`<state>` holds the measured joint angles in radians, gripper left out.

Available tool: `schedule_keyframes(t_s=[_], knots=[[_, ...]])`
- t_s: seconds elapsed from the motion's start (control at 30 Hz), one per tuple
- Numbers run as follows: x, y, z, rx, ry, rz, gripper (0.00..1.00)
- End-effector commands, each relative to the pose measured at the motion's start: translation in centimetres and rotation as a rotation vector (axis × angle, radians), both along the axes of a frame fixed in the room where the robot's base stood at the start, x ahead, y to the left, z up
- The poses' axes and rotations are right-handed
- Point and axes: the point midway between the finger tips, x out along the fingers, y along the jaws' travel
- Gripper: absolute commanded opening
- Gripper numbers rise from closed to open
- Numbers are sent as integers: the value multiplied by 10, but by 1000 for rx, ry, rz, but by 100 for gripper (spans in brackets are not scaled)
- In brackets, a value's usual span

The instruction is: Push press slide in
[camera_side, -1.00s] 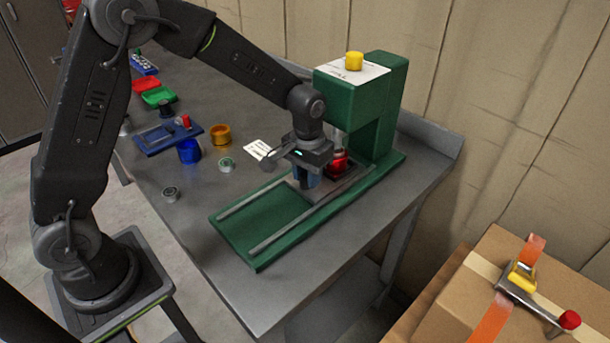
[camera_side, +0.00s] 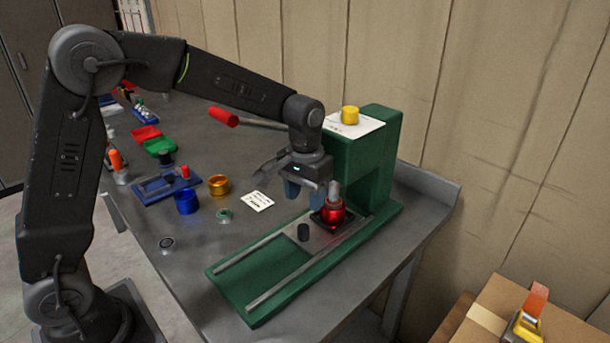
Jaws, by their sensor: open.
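The green press (camera_side: 368,165) stands at the right of the table, with a yellow knob (camera_side: 349,115) and a white label on top. Its green base (camera_side: 255,285) reaches toward the front left and carries two metal rails. The slide, a grey plate (camera_side: 318,240) with a black knob (camera_side: 303,231), sits between the rails at the press end. A red part (camera_side: 331,216) with a metal top rests in a black nest on the slide, in front of the press column. My gripper (camera_side: 304,194) is open and empty above the slide, above and behind the black knob.
A red-ended lever (camera_side: 222,116) sticks out left of the press. A blue fixture (camera_side: 165,186), blue cup (camera_side: 187,201), orange ring (camera_side: 218,184), white card (camera_side: 258,200) and red and green trays lie to the left. The base's front end is clear.

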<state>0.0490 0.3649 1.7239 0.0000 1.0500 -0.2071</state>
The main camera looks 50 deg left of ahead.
Motion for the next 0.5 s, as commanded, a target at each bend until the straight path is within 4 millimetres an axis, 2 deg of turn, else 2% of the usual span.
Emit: schedule_keyframes(t_s=[0.03,0.2,0.33,0.5], knots=[[1,0,12,0,-5,0,53],[1,0,38,-1,-3,0,53],[0,0,48,0,-1,0,53],[0,0,52,0,0,0,53]])
